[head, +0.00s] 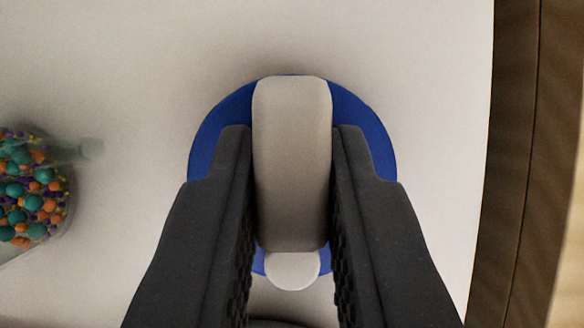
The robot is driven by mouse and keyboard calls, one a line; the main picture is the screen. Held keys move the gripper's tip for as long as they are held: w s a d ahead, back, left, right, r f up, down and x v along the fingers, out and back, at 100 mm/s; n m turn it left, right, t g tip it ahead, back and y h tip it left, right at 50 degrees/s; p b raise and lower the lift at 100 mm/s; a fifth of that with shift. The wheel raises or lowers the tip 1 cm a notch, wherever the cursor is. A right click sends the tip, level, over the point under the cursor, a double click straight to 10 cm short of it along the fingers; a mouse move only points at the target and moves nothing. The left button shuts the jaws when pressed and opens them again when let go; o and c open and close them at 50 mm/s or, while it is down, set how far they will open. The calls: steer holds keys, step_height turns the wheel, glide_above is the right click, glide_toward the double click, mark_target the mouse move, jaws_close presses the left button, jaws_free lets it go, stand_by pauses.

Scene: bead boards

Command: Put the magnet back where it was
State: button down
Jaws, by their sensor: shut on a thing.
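The magnet shows as a pale grey rounded block (291,100) over a round blue disc (222,135). I cannot tell whether the block and disc are one piece. A small whitish round part (292,271) shows at the block's near end. My gripper (291,165) is shut on the grey block, with one dark finger on each side. The fingers hide parts of the disc. The disc is over a pale surface (120,60), and I cannot tell whether it touches it.
A clear container (68,215) of teal, orange, purple and yellow beads stands at the left edge, cut off by the frame. A dark wooden border (520,130) runs down the right side. The pale surface around the disc is bare.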

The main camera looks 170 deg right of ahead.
steer(key=c, duration=1.4)
jaws_free()
steer(key=shift+o, duration=0.2)
steer(key=s+r+t, duration=0.3)
steer(key=s+r, duration=0.4)
steer(key=r, duration=1)
steer(key=s+r+m+t, duration=0.1)
steer(key=s+r+t, duration=0.2)
steer(key=r, duration=1.4)
steer(key=s+r+m+t+h, duration=0.1)
steer(key=s+r+t, duration=0.2)
steer(key=s+r, duration=0.8)
step_height(320, 180, up, 7)
steer(key=shift+s+a+r+t+p, duration=0.1)
steer(key=shift+s+a+t+p, duration=0.05)
steer(key=shift+s+t+p, duration=0.2)
